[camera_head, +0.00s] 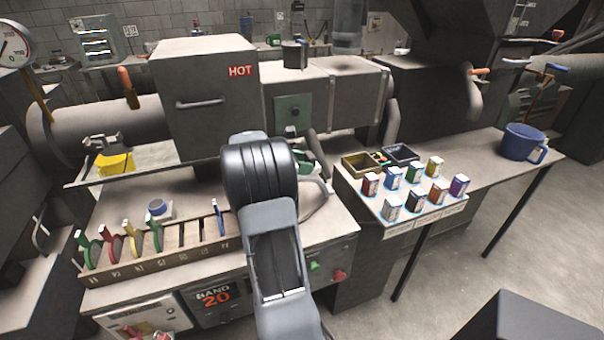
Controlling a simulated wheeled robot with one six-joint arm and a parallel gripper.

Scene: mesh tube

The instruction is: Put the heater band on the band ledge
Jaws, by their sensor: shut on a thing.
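My arm rises from the bottom middle and covers most of my gripper (318,178). The gripper's pale end shows just right of the arm's dark rounded joint, above the bench and in front of the grey machine. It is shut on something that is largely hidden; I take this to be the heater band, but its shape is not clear. A narrow shelf (130,170) runs under the barrel at the left, with a yellow item on it. I cannot tell for sure whether this shelf is the band ledge.
A slotted rack (165,262) with several coloured-handled pieces stands on the front left bench. A small blue-rimmed cup (160,208) is behind it. The grey housing marked HOT (205,100) stands behind. Right are several small boxes (415,190) and a blue mug (522,142).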

